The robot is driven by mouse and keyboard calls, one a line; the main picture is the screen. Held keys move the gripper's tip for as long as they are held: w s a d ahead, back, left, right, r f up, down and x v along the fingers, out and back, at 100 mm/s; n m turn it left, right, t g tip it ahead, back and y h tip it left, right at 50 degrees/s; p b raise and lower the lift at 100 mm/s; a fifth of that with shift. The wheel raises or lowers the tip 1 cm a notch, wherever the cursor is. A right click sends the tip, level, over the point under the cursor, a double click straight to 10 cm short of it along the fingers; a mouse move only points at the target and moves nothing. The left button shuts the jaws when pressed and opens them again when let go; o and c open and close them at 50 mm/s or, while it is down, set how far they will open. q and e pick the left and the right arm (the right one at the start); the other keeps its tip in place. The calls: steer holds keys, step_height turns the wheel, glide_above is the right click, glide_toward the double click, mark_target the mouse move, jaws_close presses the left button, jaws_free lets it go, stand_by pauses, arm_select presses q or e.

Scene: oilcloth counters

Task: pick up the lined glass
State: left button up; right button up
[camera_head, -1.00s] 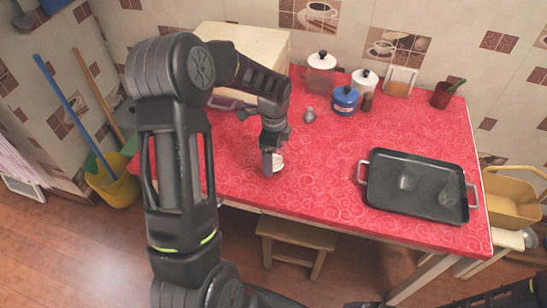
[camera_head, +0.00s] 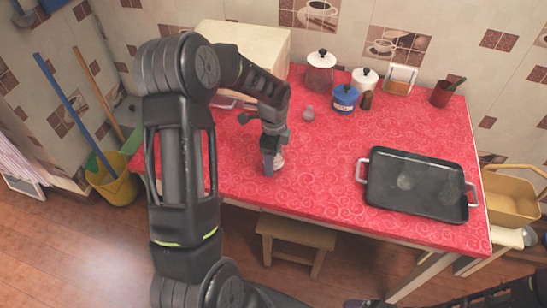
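My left arm reaches in from the left, and its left gripper (camera_head: 269,164) points down at the near-left part of the red table. A small pale glass (camera_head: 280,160) is right at its fingers and mostly hidden by them. I cannot make out lines on it, nor whether the fingers are closed on it or only around it. My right gripper is not in view; only a dark part of my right arm shows at the bottom right.
A black tray (camera_head: 384,199) with pale round patches lies on the right of the red table (camera_head: 320,190). A blue pot (camera_head: 345,100), lidded jars (camera_head: 320,72) and a red cup (camera_head: 441,95) stand at the back. A cream box (camera_head: 258,45) is behind my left arm.

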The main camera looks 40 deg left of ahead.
arm_select(q)
steer(key=c, duration=1.3)
steer(key=shift+o, duration=0.2)
step_height(320, 180, up, 10)
steer(key=b, duration=0.1)
